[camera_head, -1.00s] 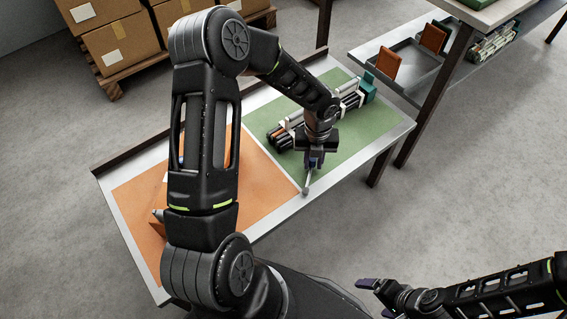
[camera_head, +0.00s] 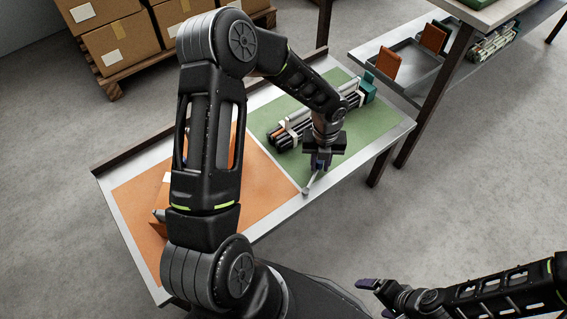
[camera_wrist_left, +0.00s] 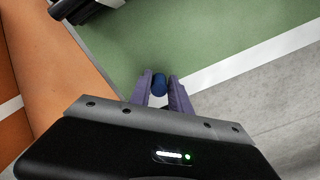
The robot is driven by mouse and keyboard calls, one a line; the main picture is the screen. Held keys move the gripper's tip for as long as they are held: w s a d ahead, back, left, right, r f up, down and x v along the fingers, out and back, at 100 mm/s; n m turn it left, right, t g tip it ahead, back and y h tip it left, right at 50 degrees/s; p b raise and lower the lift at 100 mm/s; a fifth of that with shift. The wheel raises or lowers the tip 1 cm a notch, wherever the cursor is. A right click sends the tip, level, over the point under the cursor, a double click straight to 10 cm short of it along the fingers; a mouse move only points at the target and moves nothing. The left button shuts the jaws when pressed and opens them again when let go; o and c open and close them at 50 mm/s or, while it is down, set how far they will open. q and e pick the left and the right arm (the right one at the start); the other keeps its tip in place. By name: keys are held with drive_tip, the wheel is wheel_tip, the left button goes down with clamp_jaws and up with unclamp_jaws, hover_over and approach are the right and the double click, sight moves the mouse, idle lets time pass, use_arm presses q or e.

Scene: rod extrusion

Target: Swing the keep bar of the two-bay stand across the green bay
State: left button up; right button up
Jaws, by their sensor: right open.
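The two-bay stand (camera_head: 268,229) has an orange bay (camera_head: 268,200) on the left and a green bay (camera_head: 352,140) on the right. The short grey keep bar (camera_head: 311,183) stands at the front near the boundary between the bays. It slants up to the right into my left gripper (camera_head: 320,162). In the left wrist view the gripper's purple fingers (camera_wrist_left: 161,88) close around a blue knob (camera_wrist_left: 159,84), with almost no gap at its sides. The arm hides part of both bays. My right gripper (camera_head: 373,296) is open and empty, off the stand's front at lower right.
A bundle of dark rods (camera_head: 290,137) with pale holders lies on the green bay behind my left gripper. A grey tray (camera_head: 408,62) with orange plates stands on a shelf at the back right. Cardboard boxes (camera_head: 118,42) are at the back left. The floor in front is clear.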

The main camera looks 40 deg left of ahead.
use_arm(q)
drive_tip(key=shift+d, duration=0.7)
drive_tip(key=shift+o, duration=0.3)
drive_tip(key=o, duration=0.3)
wheel_tip(320, 180, up, 7)
drive_tip(key=p, duration=0.6)
idle(0.5)
